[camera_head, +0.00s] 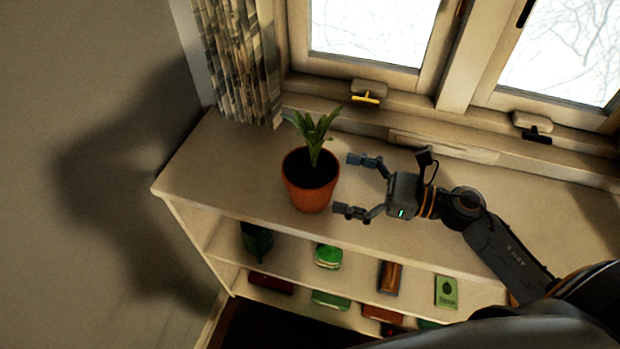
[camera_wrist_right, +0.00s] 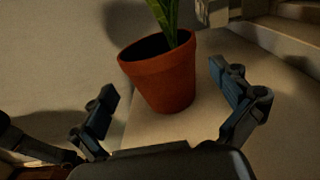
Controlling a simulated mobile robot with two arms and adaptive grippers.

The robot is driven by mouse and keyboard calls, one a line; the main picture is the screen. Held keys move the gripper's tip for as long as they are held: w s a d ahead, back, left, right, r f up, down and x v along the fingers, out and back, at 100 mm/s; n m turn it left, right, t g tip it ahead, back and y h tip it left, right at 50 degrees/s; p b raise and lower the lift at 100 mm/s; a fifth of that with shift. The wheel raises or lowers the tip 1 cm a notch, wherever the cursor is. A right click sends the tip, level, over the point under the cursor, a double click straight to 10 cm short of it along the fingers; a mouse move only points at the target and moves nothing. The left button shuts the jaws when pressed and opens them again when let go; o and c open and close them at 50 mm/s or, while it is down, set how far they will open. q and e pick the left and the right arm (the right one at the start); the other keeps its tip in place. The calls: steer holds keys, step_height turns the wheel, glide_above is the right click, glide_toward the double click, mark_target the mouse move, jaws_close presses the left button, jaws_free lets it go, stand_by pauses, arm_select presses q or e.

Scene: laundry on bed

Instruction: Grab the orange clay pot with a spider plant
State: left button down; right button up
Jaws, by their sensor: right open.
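The orange clay pot (camera_head: 310,190) with a green spider plant (camera_head: 314,133) stands upright on the shelf top (camera_head: 228,160), near its left end. My right gripper (camera_head: 345,185) is open just right of the pot, its fingers pointing toward it. In the right wrist view the pot (camera_wrist_right: 162,78) lies ahead, between and beyond the two open fingertips (camera_wrist_right: 170,88). Nothing is between the fingers, and they appear apart from the pot. Only the lower leaves (camera_wrist_right: 165,18) show there. My left gripper is not in view.
A window with a sill (camera_head: 440,148) runs behind the shelf, and a patterned curtain (camera_head: 238,60) hangs behind the pot to the left. Lower shelves hold a green item (camera_head: 328,256), a brown item (camera_head: 390,276) and a green box (camera_head: 446,291). The shelf top left of the pot is clear.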

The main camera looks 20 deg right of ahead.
mark_target(287, 168)
steer(key=shift+x, duration=0.8)
steer(key=shift+w+a+r+p, duration=0.1)
steer(key=shift+w+a+p, duration=0.1)
steer(key=shift+a+p, duration=0.1)
steer(key=p+x, duration=0.2)
steer(key=x, duration=0.1)
steer(key=shift+w+a, duration=0.15)
steer(key=shift+a, duration=0.1)
steer(key=shift+w+a+f, duration=0.2)
steer(key=shift+w+a, duration=0.1)
steer(key=shift+a, duration=0.15)
steer(key=shift+s, duration=0.1)
steer(key=c, duration=1.3)
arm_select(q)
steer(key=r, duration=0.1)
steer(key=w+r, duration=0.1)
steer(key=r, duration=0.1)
arm_select(e)
steer(key=shift+c, duration=0.7)
steer(key=shift+r, duration=0.15)
